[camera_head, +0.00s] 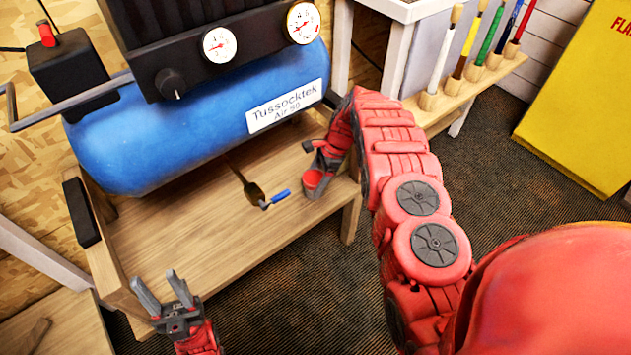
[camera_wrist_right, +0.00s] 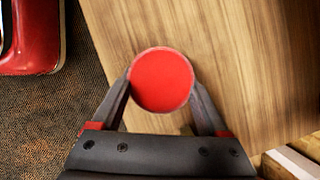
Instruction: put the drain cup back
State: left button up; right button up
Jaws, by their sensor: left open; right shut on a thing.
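The red drain cup (camera_head: 315,184) is at the right end of the wooden bench shelf (camera_head: 225,235). My right gripper (camera_head: 318,170) is shut on it, with one finger on each side. In the right wrist view the cup (camera_wrist_right: 161,80) shows as a red disc between the fingertips, over the wood. I cannot tell whether it touches the shelf. My left gripper (camera_head: 163,292) is open and empty, in front of the shelf's near left edge. A brass drain valve (camera_head: 254,194) with a blue lever (camera_head: 281,197) hangs under the blue compressor tank (camera_head: 190,130).
The shelf is bare around the cup and to its left. A rack (camera_head: 490,78) holding several coloured golf grips stands at the back right. A yellow cabinet (camera_head: 590,110) is at the far right. Dark carpet (camera_head: 310,290) lies in front of the bench.

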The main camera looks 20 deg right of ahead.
jog(key=shift+f, duration=0.25)
jog(key=o, duration=1.4)
jog(key=shift+c, duration=0.2)
jog(key=shift+d+r, duration=0.15)
jog(key=shift+r, duration=0.45)
jog(key=p+v, duration=0.2)
jog(key=v, duration=0.9)
